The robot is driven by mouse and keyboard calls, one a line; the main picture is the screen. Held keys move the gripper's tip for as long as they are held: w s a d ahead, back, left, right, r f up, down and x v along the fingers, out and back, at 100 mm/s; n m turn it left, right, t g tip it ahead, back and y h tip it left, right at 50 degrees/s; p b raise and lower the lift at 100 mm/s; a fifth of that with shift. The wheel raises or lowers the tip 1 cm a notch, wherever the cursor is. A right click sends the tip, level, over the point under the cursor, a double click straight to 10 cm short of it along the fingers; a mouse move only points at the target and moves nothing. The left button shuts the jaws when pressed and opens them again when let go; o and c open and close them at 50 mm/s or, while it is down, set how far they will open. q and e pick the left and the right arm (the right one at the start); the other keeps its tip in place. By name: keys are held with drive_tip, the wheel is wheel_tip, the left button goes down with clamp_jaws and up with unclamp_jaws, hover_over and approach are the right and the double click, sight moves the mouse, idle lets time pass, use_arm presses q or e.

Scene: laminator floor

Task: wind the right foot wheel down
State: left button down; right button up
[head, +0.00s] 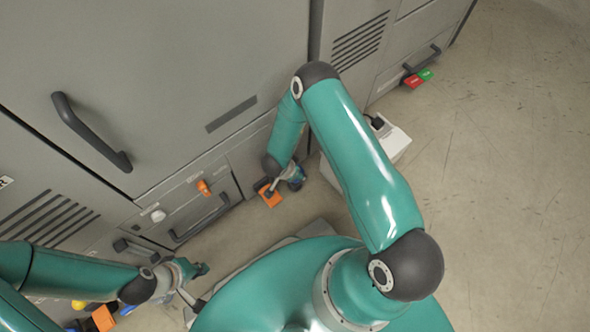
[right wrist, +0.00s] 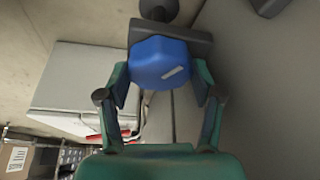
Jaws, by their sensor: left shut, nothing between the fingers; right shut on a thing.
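The right foot wheel (right wrist: 158,62) is a blue faceted knob with a pale mark, under a dark block in the right wrist view. My right gripper (right wrist: 162,80) has its two teal fingers against opposite sides of this wheel. In the head view my right gripper (head: 290,178) is low at the machine's base, beside an orange block (head: 268,194); the wheel is mostly hidden there. My left gripper (head: 201,270) is shut and empty, low at the left, apart from the machine front. The wheel's contact with the floor cannot be made out.
The grey machine (head: 200,60) fills the left, with a drawer handle (head: 200,220) and an orange knob (head: 204,187). A white box (head: 393,145) stands on the floor behind my right arm. Another orange block (head: 103,318) is at lower left. The floor at right is clear.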

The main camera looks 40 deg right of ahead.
drive_tip(key=shift+w, duration=0.25)
drive_tip(key=o, duration=1.2)
drive_tip(key=shift+c, duration=0.2)
drive_tip(key=shift+r, duration=0.15)
drive_tip(key=shift+a+r, duration=0.1)
drive_tip(key=shift+r, duration=0.05)
drive_tip(key=v, duration=0.6)
drive_tip(key=shift+s+a+r, duration=0.1)
drive_tip(key=shift+a+r, duration=0.05)
drive_tip(key=shift+r, duration=0.05)
drive_tip(key=shift+s+a+r, duration=0.15)
drive_tip(key=shift+s+r, duration=0.05)
drive_tip(key=shift+r, duration=0.15)
